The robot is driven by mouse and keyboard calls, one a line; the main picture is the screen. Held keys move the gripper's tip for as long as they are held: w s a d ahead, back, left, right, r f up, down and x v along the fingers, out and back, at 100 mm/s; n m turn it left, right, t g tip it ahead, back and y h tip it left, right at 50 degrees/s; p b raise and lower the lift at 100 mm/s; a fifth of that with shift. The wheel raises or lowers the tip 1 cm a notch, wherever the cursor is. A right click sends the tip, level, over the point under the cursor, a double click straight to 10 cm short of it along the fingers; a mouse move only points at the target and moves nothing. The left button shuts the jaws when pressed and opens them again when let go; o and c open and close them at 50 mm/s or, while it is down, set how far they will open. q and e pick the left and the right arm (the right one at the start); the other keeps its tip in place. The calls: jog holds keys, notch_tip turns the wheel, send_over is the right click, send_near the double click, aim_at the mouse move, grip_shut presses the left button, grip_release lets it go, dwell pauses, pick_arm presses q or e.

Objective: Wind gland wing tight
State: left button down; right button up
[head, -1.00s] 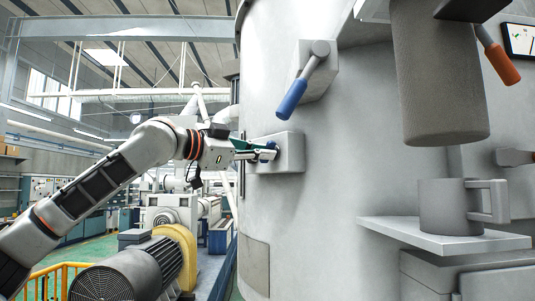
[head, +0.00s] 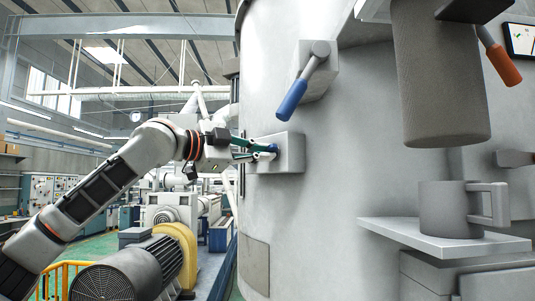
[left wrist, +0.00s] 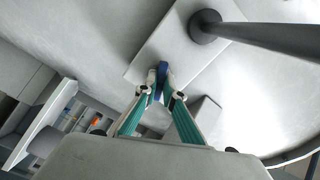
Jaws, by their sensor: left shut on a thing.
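The gland wing (head: 273,147) is a small blue piece on a grey block (head: 291,152) fixed to the side of the big pale grey vessel. My left gripper (head: 270,150) comes in from the left with green fingers and is shut on the wing. In the left wrist view the blue wing (left wrist: 163,70) stands between the closed fingertips (left wrist: 160,83), against the flat face of the block. The fingers hide part of the wing. My right gripper does not show.
A blue-handled lever (head: 293,98) sits on a box just above and right of the wing. A grey mug (head: 447,207) stands on a shelf (head: 440,239) at right, below a hanging dark cylinder (head: 438,75). An orange-handled lever (head: 502,64) is at far right.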

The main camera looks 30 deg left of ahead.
pick_arm(q)
jog(key=m, duration=0.4)
jog(key=c, duration=2)
grip_release()
jog(key=shift+c, duration=0.2)
jog(key=shift+r, duration=0.1)
jog(key=shift+s+a, duration=0.1)
jog(key=v, duration=0.7)
jog(key=shift+s, duration=0.4)
jog(key=shift+o, duration=0.3)
